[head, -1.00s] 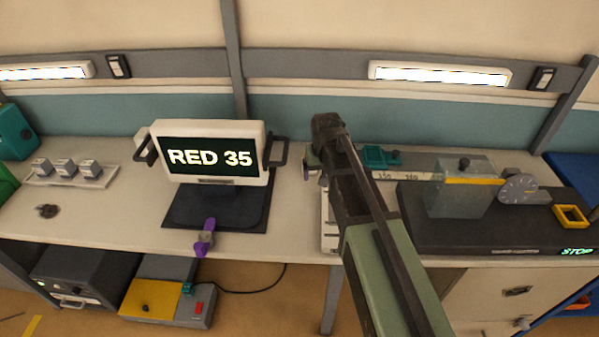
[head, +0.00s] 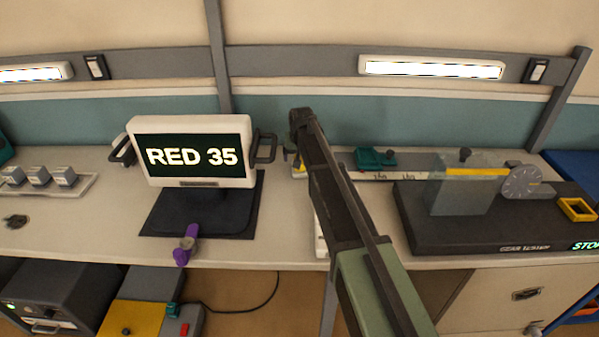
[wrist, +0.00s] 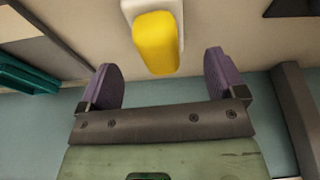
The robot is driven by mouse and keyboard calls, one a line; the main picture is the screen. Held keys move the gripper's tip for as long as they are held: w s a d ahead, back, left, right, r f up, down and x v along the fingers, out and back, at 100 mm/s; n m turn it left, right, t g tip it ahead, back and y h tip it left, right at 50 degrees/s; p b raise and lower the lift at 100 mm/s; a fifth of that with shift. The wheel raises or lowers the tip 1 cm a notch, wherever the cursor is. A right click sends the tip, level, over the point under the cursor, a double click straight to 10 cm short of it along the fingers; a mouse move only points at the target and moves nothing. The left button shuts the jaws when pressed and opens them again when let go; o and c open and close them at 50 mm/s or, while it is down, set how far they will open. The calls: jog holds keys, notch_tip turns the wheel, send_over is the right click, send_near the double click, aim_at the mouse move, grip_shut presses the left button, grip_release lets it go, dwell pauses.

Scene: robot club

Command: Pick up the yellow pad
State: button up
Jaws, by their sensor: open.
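A rounded yellow pad (wrist: 156,42) on a white base shows at the top middle of the wrist view. In the head view a small part of it (head: 299,170) shows beside my arm's end, on the bench. My gripper (wrist: 160,75) has its two purple fingers spread wide, with nothing between the tips. The pad lies just beyond the fingertips, roughly centred between them and apart from both. In the head view my gripper (head: 291,154) is mostly hidden behind my arm's end.
A monitor (head: 194,152) reading "RED 35" with side handles stands left of my arm. A purple clamp-like item (head: 187,244) sits at the bench's front edge. On the right are a teal slider (head: 375,159) on a rail and a dark gear tester (head: 480,232) with a clear block.

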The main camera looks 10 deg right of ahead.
jog(key=b+x, duration=0.4)
jog(key=x, duration=0.1)
jog(key=shift+f+b, duration=0.2)
jog(key=shift+b, duration=0.2)
jog(key=shift+r, duration=0.25)
jog(key=c, duration=1)
jog(key=shift+r+p, duration=0.15)
jog(key=shift+p, duration=0.25)
notch_tip(320, 180, up, 20)
jog(key=p, duration=1.9)
jog(key=shift+p, duration=0.35)
